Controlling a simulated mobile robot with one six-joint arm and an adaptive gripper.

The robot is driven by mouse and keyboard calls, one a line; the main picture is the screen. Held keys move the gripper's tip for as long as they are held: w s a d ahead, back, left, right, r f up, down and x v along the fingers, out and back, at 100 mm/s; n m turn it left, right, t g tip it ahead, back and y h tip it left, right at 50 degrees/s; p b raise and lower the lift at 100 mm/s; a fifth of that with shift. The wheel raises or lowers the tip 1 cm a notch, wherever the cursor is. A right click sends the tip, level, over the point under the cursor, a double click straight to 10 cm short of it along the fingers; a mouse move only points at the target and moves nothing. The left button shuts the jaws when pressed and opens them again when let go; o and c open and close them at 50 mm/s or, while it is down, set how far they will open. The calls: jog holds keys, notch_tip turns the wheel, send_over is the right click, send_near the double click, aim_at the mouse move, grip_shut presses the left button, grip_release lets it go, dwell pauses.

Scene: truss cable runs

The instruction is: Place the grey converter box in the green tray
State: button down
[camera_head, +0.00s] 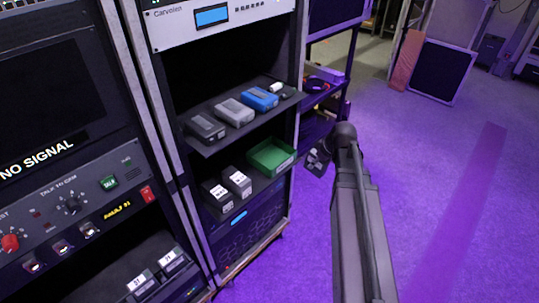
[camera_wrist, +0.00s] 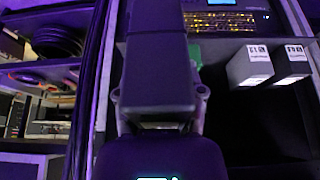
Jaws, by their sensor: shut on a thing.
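My gripper (camera_head: 318,158) is to the right of the rack, outside the shelves. In the wrist view its fingers (camera_wrist: 159,108) are shut on the two sides of a dark grey box, which I take as the grey converter box (camera_wrist: 160,70). In the head view the held box is hard to make out. The green tray (camera_head: 272,158) sits on the rack's lower shelf at its right end, and its inside looks empty. In the wrist view only a green sliver of the tray (camera_wrist: 195,54) shows beside the held box, which hides the rest.
Two labelled boxes (camera_head: 236,181) stand left of the tray. The upper shelf (camera_head: 205,150) overhangs it and carries a dark box (camera_head: 206,127), a light grey box (camera_head: 234,112) and a blue box (camera_head: 260,99). A cart (camera_head: 328,92) with cables stands behind. Open floor lies right.

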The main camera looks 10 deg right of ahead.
jog(key=shift+w+a+f+t+y+b, duration=0.25)
jog(key=shift+w+a+f+t+b, duration=0.15)
jog(key=shift+w+b, duration=0.15)
jog(key=shift+w+a+f+t+y+b, duration=0.3)
jog(key=shift+w+a+t+b, duration=0.1)
jog(key=shift+w+b, duration=0.1)
jog(key=shift+w+a+f+b, duration=0.6)
jog(key=shift+w+a, duration=1.1)
jog(key=shift+w, duration=0.6)
jog(key=shift+w+a+f+b, duration=0.6)
jog(key=shift+w+a, duration=1.05)
jog(key=shift+w, duration=0.7)
jog(key=shift+w+a+f+b, duration=0.6)
jog(key=shift+w+a, duration=1.1)
jog(key=shift+w, duration=0.6)
